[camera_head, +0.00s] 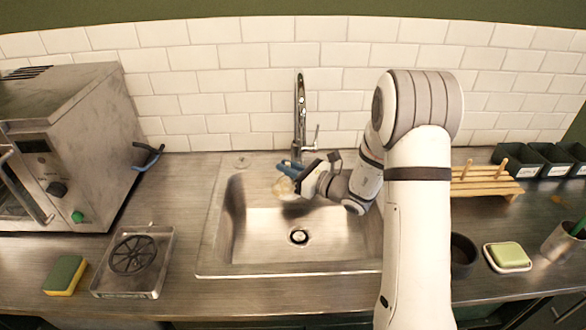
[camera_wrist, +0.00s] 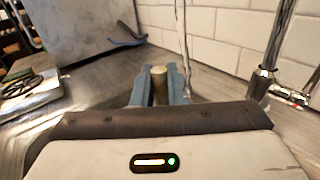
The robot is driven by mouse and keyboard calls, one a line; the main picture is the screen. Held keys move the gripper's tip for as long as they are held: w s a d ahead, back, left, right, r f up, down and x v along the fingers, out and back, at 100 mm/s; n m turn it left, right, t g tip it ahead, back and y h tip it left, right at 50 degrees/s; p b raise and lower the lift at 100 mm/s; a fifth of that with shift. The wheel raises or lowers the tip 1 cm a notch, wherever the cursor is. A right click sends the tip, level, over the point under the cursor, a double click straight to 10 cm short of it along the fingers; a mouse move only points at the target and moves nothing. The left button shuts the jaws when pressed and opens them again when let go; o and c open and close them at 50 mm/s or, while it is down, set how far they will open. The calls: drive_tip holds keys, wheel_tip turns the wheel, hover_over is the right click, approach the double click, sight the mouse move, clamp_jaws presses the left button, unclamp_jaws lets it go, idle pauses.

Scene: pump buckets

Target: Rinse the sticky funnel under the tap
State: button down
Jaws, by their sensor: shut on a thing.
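My gripper (camera_head: 290,170) is over the back left part of the steel sink (camera_head: 252,252), below and close to the tap (camera_head: 300,105). Its blue fingers (camera_wrist: 159,82) are shut on a tan, stem-like part of the funnel (camera_wrist: 159,92). In the head view the funnel (camera_head: 284,189) is a pale amber shape hanging under the fingers, partly hidden by them. The tap's body (camera_wrist: 262,82) shows at the right of the wrist view. A thin clear vertical streak, which looks like running water, comes down just behind the fingers there. I cannot tell whether it meets the funnel.
A clear tray with a black wheel-like grate (camera_head: 133,252) and a sponge (camera_head: 65,275) lie front left. A wooden rack (camera_head: 482,182), dark bins (camera_head: 530,160) and soap (camera_head: 507,256) are right.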

idle(0.4)
drive_tip(key=shift+s+d, duration=0.3)
drive_tip(key=shift+d, duration=0.2)
drive_tip(key=shift+w+a, duration=0.1)
drive_tip(key=shift+a, duration=0.05)
drive_tip(key=shift+w+a+b, duration=0.2)
drive_tip(key=shift+a+b, duration=0.2)
drive_tip(key=shift+b, duration=0.05)
drive_tip(key=shift+s, duration=0.1)
drive_tip(key=s+a+b, duration=0.2)
drive_tip(key=s+a, duration=0.1)
drive_tip(key=s, duration=0.4)
drive_tip(key=shift+a, duration=0.2)
idle(1.3)
